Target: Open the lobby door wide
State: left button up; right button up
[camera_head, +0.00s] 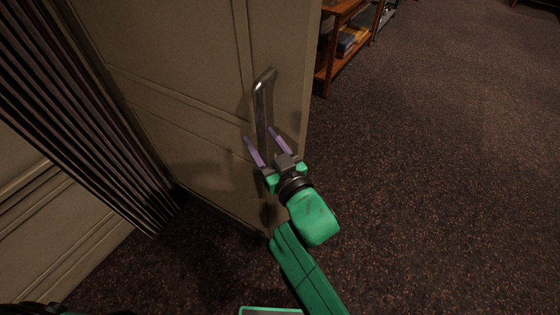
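The lobby door (190,70) is a beige panelled door on the left half of the head view, standing ajar with its free edge toward the open floor. A metal vertical bar handle (262,98) is fixed near that edge. My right gripper (261,138), with purple fingers on a green arm, is at the lower part of the handle. Its fingers are spread apart, one on each side of the handle's lower end. I cannot tell whether they touch it. My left gripper does not show.
Dark ribbed trim (75,110) stands left of the door, with beige panelling (50,230) below it. A wooden shelf (345,45) with a few items stands behind the door's free edge. The speckled brown carpet (450,150) is clear on the right.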

jog(key=v, duration=1.2)
jog(key=shift+s, duration=0.1)
jog(key=s+d+f+g+h+b, duration=0.1)
jog(key=d+f+g+h, duration=0.15)
jog(key=f, duration=1.55)
jog(key=s+d+f+g+h+b, duration=0.15)
jog(key=d+f+g, duration=0.25)
jog(key=f, duration=1.4)
jog(key=s+d+f+m+g+h, duration=0.1)
jog(key=s+d+f, duration=0.25)
jog(key=f, duration=0.35)
jog(key=s+d+f+g+h, duration=0.2)
jog(key=d+f, duration=0.3)
jog(key=f, duration=0.1)
jog(key=s+d+f+m+g+h+b, duration=0.1)
jog(key=s+d+f+g, duration=0.1)
jog(key=s+d+f, duration=0.3)
jog(key=s+d+f+m+g+h+b, duration=0.1)
jog(key=s+d+f+g, duration=0.2)
jog(key=s, duration=0.8)
notch_tip(320, 180, down, 4)
jog(key=d, duration=0.2)
jog(key=shift+s+d+r+m, duration=0.2)
jog(key=shift+s+d+m, duration=0.15)
jog(key=shift+s+m, duration=0.05)
